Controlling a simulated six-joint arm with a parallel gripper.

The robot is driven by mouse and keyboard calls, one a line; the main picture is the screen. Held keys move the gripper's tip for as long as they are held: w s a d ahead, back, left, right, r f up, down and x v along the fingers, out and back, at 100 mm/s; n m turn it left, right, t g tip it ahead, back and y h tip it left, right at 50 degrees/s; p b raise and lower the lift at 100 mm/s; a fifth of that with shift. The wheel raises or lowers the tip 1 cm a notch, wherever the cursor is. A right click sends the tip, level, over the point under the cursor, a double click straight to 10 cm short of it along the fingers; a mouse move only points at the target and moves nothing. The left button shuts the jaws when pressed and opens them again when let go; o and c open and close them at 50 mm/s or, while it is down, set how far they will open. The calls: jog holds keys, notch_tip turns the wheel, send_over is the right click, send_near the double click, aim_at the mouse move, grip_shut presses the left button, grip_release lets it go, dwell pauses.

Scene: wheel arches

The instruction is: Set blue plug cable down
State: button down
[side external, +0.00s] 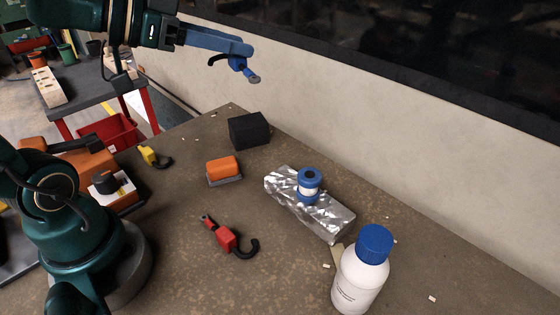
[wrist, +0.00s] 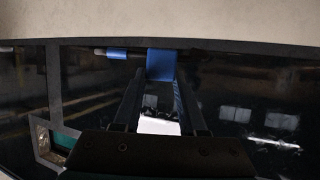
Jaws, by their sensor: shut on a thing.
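The blue plug cable (side external: 237,63) is held up in the air, high above the back of the brown bench (side external: 305,148). Its black cable end curls to the left and its grey tip points down to the right. My gripper (side external: 246,53) is shut on it, with the jaws pointing right. In the wrist view, the blue plug (wrist: 160,65) sits at the tips of my gripper (wrist: 160,82), and a smaller blue part shows to its left. The fingers hide part of the plug.
A black block (side external: 249,130), an orange block (side external: 222,168), a yellow plug cable (side external: 149,155) and a red plug cable (side external: 226,236) lie on the bench. A foil-covered block (side external: 328,218) bears a blue-and-white spool (side external: 309,184). A white bottle (side external: 361,280) stands in front. Bare bench lies between them.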

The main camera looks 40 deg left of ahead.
jog(key=s+d+f+m+g+h, duration=0.7)
jog(key=s+f+m+g+h, duration=0.2)
jog(key=f+m+g, duration=0.3)
jog(key=shift+s+d+f+m, duration=0.15)
jog(key=shift+s+f+m, duration=0.65)
jog(key=shift+f, duration=0.1)
jog(key=s+d+f, duration=0.1)
jog(key=d+f, duration=0.1)
jog(key=d, duration=0.1)
jog(key=s+d+f, duration=0.2)
jog(key=d, duration=0.2)
jog(key=s+d+f, duration=0.1)
jog(key=d+f, duration=0.2)
jog(key=shift+s+d, duration=0.2)
jog(key=shift+d, duration=0.2)
jog(key=shift+f, duration=1.85)
jog(key=shift+c, duration=2.3)
grip_release()
jog(key=shift+f, duration=0.1)
